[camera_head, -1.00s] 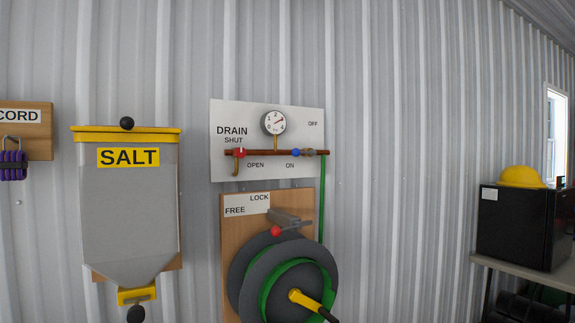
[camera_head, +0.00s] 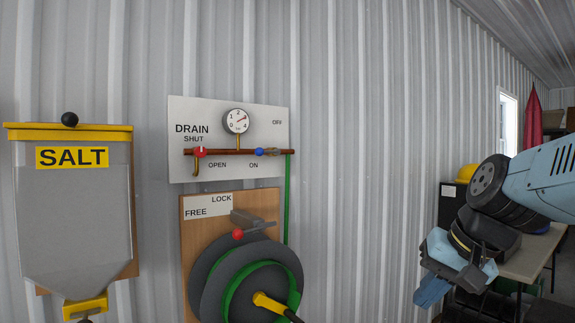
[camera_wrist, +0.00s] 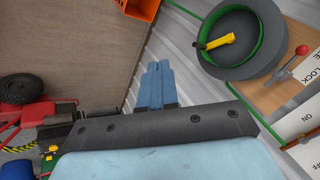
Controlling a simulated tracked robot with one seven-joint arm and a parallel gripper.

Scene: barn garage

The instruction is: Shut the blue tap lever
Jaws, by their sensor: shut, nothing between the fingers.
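The blue tap lever (camera_head: 260,152) shows as a small blue knob on the copper pipe (camera_head: 222,152), on a white wall panel (camera_head: 180,110). It sits between the ON and OFF labels, nearer ON; its exact angle is too small to tell. A red drain tap (camera_head: 200,152) is left of it. A round gauge (camera_head: 236,121) stands above the pipe. My gripper (camera_head: 430,292) is at the right, well apart from the panel, its blue fingers together and empty. The fingers also show in the wrist view (camera_wrist: 157,85); the blue lever is not seen there.
Below the panel is a hose reel (camera_head: 245,280) with a green hose and a red-knobbed lock lever (camera_head: 238,234). A SALT hopper (camera_head: 72,210) hangs left. A bench (camera_head: 525,258) stands behind my arm. The wall right of the panel is bare.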

